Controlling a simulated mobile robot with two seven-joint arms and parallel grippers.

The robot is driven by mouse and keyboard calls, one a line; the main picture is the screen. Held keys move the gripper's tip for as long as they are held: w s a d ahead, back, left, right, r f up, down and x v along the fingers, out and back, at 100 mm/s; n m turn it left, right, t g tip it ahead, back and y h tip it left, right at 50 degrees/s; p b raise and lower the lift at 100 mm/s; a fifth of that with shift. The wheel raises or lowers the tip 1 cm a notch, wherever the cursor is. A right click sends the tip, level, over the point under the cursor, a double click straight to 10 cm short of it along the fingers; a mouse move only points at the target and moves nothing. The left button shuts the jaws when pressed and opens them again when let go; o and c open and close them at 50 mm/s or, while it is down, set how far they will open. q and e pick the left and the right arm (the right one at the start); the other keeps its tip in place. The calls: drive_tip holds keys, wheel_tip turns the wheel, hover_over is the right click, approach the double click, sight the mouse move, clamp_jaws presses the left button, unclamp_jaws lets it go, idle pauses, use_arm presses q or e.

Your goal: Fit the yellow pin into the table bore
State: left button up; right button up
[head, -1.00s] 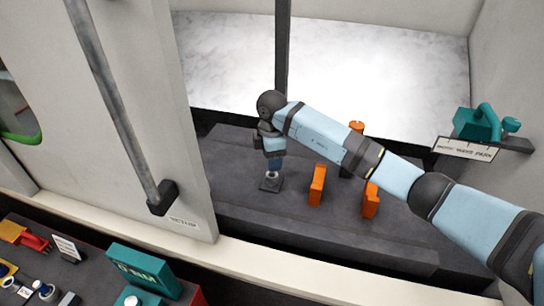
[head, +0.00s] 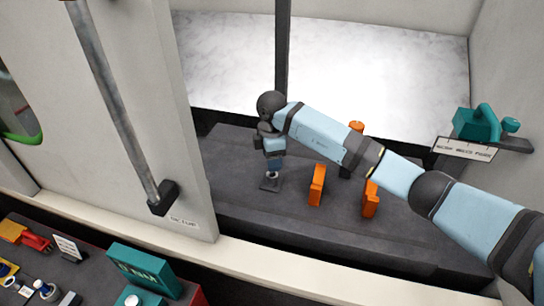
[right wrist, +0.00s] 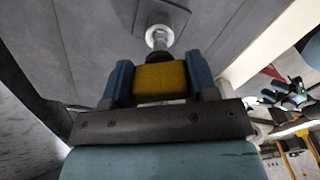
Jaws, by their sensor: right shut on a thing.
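My right gripper (head: 273,166) points down over the dark table inside the enclosure. In the right wrist view its two blue fingers (right wrist: 159,78) are shut on the yellow pin (right wrist: 160,80), gripping its yellow block. A grey metal shaft runs from the block toward a bright round collar (right wrist: 157,33) on a small dark square plate. In the head view this plate (head: 270,186) lies directly below the fingers, where the yellow is hidden. The shaft's tip meets the collar in the picture; I cannot tell whether it is inside the bore. My left gripper is not in view.
Two orange upright blocks (head: 317,184) (head: 370,199) stand right of the plate, with an orange-topped dark post (head: 356,127) behind my arm. A pale sliding door (head: 150,110) with a bar handle closes the left side. A teal clamp-like object (head: 482,123) is at right.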

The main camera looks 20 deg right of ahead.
drive_tip(key=shift+f+b, duration=1)
drive_tip(key=shift+f, duration=1.05)
drive_tip(key=o, duration=1)
drive_tip(key=shift+r, duration=0.1)
wheel_tip(320, 180, up, 14)
drive_tip(key=shift+f+b, duration=0.15)
drive_tip(key=shift+b, duration=0.75)
drive_tip(key=shift+f, duration=0.1)
